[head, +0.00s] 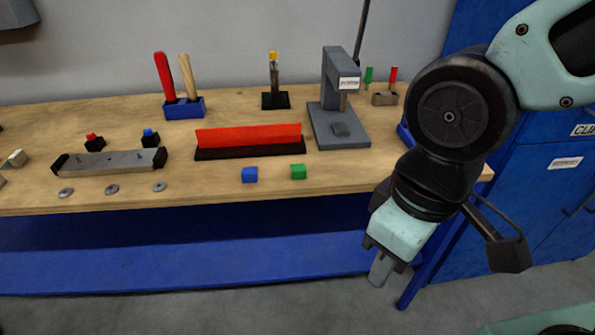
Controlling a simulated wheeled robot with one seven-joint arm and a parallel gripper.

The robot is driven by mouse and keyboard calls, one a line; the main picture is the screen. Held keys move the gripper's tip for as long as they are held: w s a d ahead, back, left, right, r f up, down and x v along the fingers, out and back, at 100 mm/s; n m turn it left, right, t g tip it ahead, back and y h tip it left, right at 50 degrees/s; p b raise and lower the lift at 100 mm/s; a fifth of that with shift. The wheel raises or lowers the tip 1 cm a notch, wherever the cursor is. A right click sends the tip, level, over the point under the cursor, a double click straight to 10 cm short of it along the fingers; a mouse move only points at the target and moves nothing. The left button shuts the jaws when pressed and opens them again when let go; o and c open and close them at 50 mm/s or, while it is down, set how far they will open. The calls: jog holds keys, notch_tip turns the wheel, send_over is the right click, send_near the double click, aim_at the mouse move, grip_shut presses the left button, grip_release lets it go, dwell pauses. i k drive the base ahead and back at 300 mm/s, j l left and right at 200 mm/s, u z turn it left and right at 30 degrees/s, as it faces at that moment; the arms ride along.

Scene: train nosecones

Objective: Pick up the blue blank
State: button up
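The blue blank (250,175) is a small blue block on the wooden workbench (215,189), close to its front edge. A green block (298,172) of similar size sits just to its right, with a small gap between them. My gripper (380,272) hangs in front of the bench's right end, below the level of the bench top and apart from both blocks. It points downward. I cannot make out whether its fingers are open or shut.
A red bar on a dark base (248,139) lies behind the blocks. A grey press (340,110) stands behind to the right. A grey fixture (112,163) and several washers lie to the left. The bench front before the blocks is clear.

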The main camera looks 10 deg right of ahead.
aim_at(249, 174)
jog(key=u, duration=0.65)
jog(key=i+l+u, duration=0.15)
jog(key=l+u, duration=0.25)
jog(key=i+l+u, duration=0.15)
jog(key=l+u, duration=0.6)
jog(key=l, duration=0.45)
jog(key=i+l, duration=0.1)
jog(key=l, duration=0.35)
